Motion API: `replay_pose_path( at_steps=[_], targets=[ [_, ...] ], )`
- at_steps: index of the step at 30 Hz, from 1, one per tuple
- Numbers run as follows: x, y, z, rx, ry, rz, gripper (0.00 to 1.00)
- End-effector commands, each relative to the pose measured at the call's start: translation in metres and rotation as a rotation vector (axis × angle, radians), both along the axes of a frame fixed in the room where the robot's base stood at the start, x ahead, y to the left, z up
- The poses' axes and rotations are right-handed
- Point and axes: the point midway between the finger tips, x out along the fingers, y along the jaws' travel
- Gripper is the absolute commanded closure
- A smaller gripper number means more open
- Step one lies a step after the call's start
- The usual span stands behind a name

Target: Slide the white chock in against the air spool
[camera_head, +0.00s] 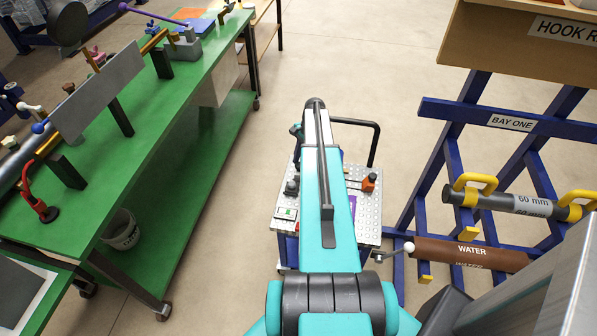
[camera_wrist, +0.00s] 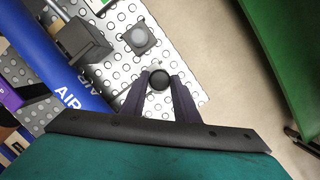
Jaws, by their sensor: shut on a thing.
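The air spool (camera_wrist: 62,72) is a blue tube marked AIR, running slantwise across the left of the wrist view on a perforated metal plate. My gripper (camera_wrist: 159,84) is shut on a round black knob (camera_wrist: 159,79), to the right of the spool and apart from it. I cannot clearly make out the white chock; whatever lies under the knob is hidden by the knob and fingers. A dark grey block (camera_wrist: 82,42) stands close against the spool. In the head view my arm covers the spool and gripper.
A grey block with a round top (camera_wrist: 140,39) stands on the plate just beyond my gripper. The cart's perforated top (camera_head: 362,215) carries a red-and-black fixture (camera_head: 369,183). A green bench (camera_head: 150,125) lies left and a blue rack (camera_head: 440,160) right, with floor between.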

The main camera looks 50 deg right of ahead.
Motion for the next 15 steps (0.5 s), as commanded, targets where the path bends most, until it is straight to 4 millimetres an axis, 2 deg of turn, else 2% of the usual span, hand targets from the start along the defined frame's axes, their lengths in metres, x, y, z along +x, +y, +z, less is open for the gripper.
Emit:
replay_pose_path(
  at_steps=[15],
  targets=[
    [-0.021, -0.015, 0.001, -0.006, 0.001, -0.001, 0.80]
  ],
)
